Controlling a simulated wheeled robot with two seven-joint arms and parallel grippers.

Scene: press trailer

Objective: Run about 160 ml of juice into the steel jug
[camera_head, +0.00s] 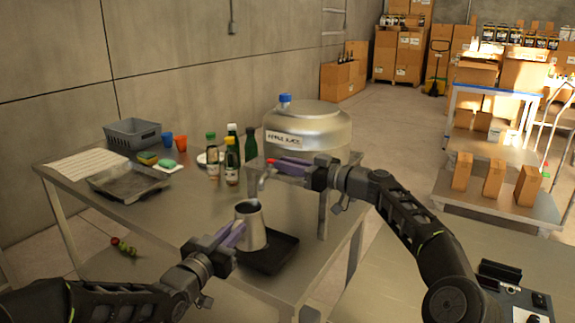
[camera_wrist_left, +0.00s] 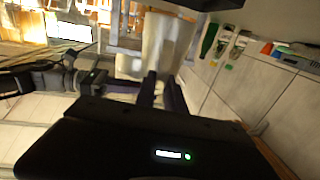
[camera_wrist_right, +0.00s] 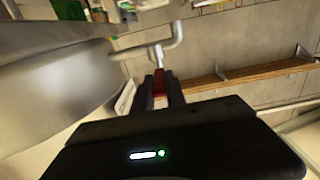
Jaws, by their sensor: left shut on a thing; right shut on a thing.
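The steel jug (camera_head: 253,229) is upright under the tap, over the black drip tray (camera_head: 281,259); I cannot tell whether it touches the tray. My left gripper (camera_head: 237,236) is shut on the jug's side, and the jug shows pale and blurred in the left wrist view (camera_wrist_left: 163,42). The steel tank (camera_head: 325,128), labelled apple juice, stands on a raised stand. My right gripper (camera_head: 276,165) is shut on the red tap handle (camera_wrist_right: 159,82). The metal tap spout (camera_wrist_right: 168,42) shows in the right wrist view. No juice stream is visible, and the jug's contents cannot be made out.
Several bottles (camera_head: 231,160) stand left of the tank. Shelves with cardboard boxes (camera_head: 493,178) stand far right.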

